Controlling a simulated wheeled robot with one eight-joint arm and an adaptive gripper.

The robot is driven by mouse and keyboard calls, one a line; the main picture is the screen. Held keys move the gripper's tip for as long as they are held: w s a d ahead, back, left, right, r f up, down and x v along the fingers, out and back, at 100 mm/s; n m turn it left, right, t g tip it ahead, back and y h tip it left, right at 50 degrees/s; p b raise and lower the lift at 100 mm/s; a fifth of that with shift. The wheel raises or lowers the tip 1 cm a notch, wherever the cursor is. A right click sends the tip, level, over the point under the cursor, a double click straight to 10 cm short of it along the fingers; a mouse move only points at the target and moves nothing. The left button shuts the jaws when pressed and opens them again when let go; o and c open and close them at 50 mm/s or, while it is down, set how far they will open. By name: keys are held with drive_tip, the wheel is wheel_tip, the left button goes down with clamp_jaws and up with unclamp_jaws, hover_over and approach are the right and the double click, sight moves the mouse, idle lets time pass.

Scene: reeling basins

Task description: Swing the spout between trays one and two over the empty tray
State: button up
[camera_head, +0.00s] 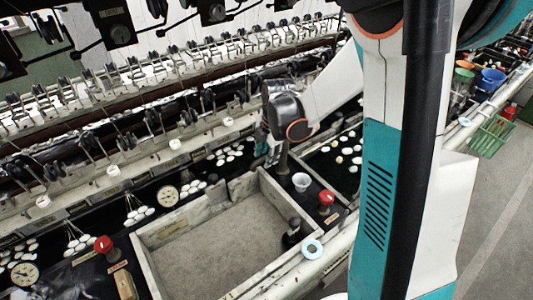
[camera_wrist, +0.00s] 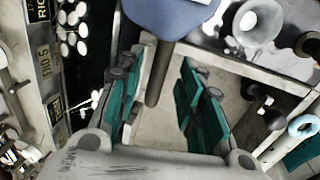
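The empty tray (camera_head: 146,268) is the pale-walled, grey-floored one in the middle of the head view. It holds no water or cocoons. My gripper (camera_head: 265,150) is low above the far right corner of this tray, mostly hidden behind my arm. In the wrist view my gripper (camera_wrist: 160,100) has its two teal fingers wide apart. A dark rod (camera_wrist: 156,78), which looks like the spout, shows between them, nearer the left finger. I cannot tell whether they touch. A dark upright post (camera_head: 283,160) beside my gripper in the head view may be the same part.
Another red knob (camera_head: 103,244) stands left. Trays with white cocoons lie on both sides. The reeling frame runs behind. Open floor is at right.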

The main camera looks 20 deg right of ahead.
drive_tip(key=shift+r, duration=0.1)
wheel_tip(320, 180, up, 12)
drive_tip(key=s, duration=0.2)
drive_tip(key=shift+s+d+f, duration=0.15)
drive_tip(key=shift+d+f, duration=0.05)
drive_tip(key=shift+d, duration=0.05)
idle(2.1)
